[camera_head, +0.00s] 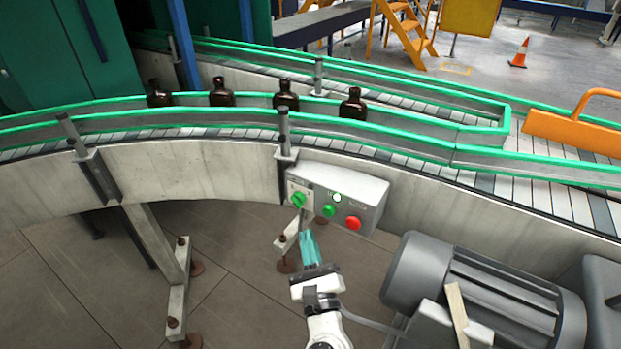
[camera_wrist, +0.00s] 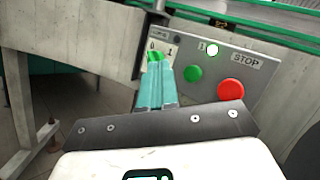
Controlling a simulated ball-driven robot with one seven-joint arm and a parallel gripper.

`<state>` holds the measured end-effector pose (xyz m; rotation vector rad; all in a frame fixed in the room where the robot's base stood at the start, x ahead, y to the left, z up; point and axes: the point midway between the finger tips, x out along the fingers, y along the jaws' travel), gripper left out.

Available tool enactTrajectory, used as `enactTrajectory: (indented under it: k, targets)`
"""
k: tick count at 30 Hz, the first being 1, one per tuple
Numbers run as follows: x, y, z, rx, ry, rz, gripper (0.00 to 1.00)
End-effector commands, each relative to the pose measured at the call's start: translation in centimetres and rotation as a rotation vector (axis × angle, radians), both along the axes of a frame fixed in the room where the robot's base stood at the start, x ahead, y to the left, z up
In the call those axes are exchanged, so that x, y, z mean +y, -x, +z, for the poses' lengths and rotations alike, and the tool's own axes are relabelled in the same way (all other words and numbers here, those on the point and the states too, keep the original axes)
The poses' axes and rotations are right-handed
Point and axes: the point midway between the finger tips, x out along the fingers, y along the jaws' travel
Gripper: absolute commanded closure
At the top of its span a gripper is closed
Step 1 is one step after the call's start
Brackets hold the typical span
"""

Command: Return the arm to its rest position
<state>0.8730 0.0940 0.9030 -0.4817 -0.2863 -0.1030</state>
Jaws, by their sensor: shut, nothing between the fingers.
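My gripper (camera_head: 305,236) is in front of the control box, low in the middle of the head view. Its teal fingers are together and hold nothing; they also show in the wrist view (camera_wrist: 155,78). The grey control box (camera_head: 365,189) carries a green rotary switch (camera_head: 298,199), a green button (camera_head: 328,210), a red button (camera_head: 353,222) and a lit white lamp (camera_head: 337,197). In the wrist view the fingertips overlap the lower part of the green switch (camera_wrist: 155,56). I cannot tell whether they touch it.
A curved conveyor (camera_head: 200,160) with green rails runs across behind the box, with several amber bottles (camera_head: 286,96) on it. A grey motor (camera_head: 470,290) stands close at right. Conveyor legs (camera_head: 160,245) stand at left. An orange handle (camera_head: 575,130) is at far right.

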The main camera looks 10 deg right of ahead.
Motion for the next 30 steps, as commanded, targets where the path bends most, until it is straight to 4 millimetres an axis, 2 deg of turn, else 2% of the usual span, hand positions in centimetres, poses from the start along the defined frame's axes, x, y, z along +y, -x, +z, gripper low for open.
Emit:
enactTrajectory:
  k: [5,8,13,18,23,26,30]
  targets:
    - [0.1,0.1,0.1,0.002,0.03,0.01,1.0]
    - [0.8,0.6,0.1,0.011,0.153,0.049,1.0]
    - [2.2,2.7,-1.0,0.047,0.573,0.174,1.0]
    - [2.3,6.1,-4.3,0.107,1.057,0.327,1.0]
    - [0.1,10.4,-8.4,0.189,1.488,0.504,1.0]
    - [-2.3,13.8,-10.9,0.253,1.734,0.642,1.0]
    - [-6.8,19.4,-13.6,0.359,2.015,0.876,1.0]
